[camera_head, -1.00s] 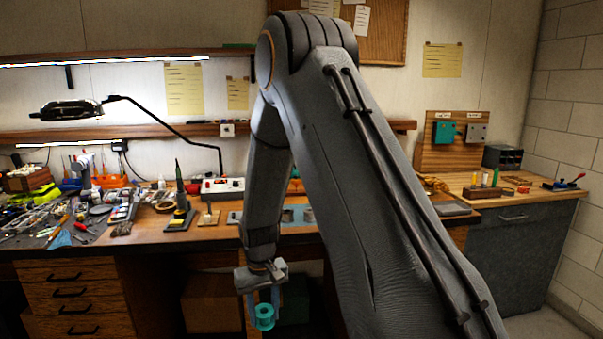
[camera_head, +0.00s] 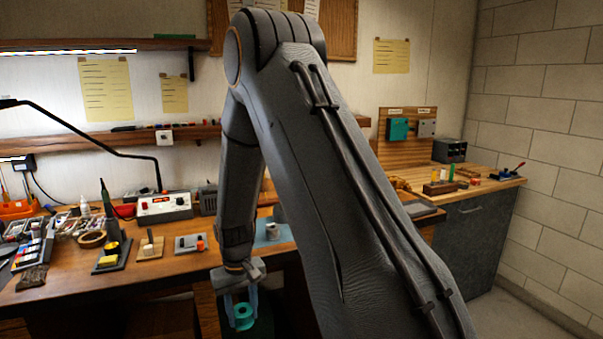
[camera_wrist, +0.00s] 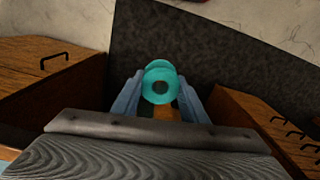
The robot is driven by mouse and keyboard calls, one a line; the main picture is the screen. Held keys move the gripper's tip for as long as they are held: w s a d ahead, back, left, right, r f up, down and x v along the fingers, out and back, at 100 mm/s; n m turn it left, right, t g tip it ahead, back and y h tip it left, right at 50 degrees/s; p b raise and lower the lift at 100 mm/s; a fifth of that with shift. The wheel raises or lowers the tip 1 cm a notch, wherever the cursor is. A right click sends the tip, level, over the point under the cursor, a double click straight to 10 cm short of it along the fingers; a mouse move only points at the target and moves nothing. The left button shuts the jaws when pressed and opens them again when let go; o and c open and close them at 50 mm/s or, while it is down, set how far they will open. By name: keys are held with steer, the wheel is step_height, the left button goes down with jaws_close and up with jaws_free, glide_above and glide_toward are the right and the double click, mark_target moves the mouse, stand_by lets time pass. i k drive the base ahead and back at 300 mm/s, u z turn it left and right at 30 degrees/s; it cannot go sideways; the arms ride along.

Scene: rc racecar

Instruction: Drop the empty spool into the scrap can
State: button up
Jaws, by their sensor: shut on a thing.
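The empty spool is teal, with round flanges and a hole through its middle. My gripper (camera_head: 241,308) is shut on the spool (camera_head: 243,317) and holds it in front of the workbench, below the level of its top. In the wrist view the spool (camera_wrist: 160,83) sits between the two blue-grey fingers of my gripper (camera_wrist: 161,95), one on each side. I cannot make out the scrap can for certain in either view.
The workbench (camera_head: 60,295) carries a soldering station (camera_head: 163,207), a lamp arm and several tools. A side counter on a grey cabinet (camera_head: 470,245) stands at the right. In the wrist view, wooden drawer fronts (camera_wrist: 265,120) flank a dark gap under the bench.

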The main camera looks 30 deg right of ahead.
mark_target(285, 221)
steer(key=z, duration=0.6)
steer(key=i, duration=0.55)
steer(key=z, duration=0.7)
